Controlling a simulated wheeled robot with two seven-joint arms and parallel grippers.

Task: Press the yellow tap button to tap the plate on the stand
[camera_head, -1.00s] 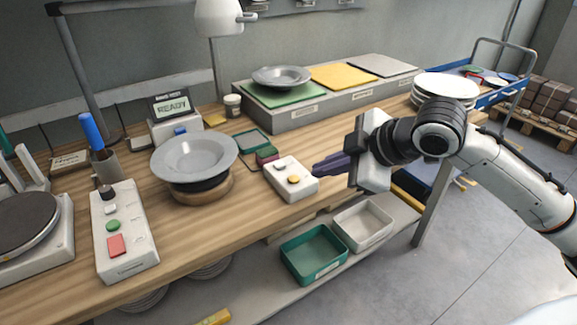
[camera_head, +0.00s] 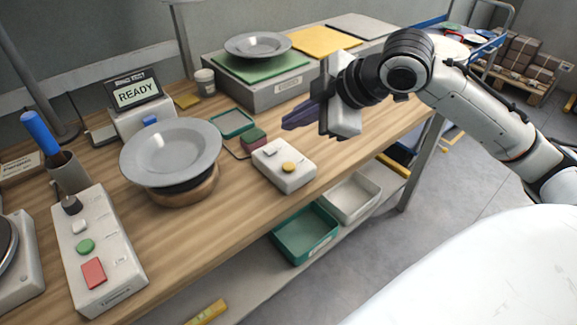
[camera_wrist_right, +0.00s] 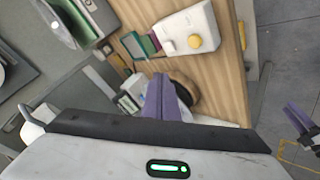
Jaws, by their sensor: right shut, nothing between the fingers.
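The yellow button (camera_head: 289,167) sits on a white control box (camera_head: 272,172) near the table's front edge; it also shows in the wrist view (camera_wrist_right: 194,41). My right gripper (camera_head: 285,124) is shut and empty, above and behind the box and apart from the button. Its purple fingers show in the wrist view (camera_wrist_right: 162,82). A grey plate (camera_head: 172,150) rests on a round wooden stand (camera_head: 186,194) left of the box. What seems to be my left gripper (camera_wrist_right: 296,115) shows at the wrist view's right edge, cut off.
A display reading READY (camera_head: 137,93) stands behind the plate. A control panel (camera_head: 95,250) with green and red buttons is at front left. A green tray (camera_head: 232,124) and a sponge (camera_head: 254,139) lie beside the box. A grey platform (camera_head: 262,92) is at the back.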

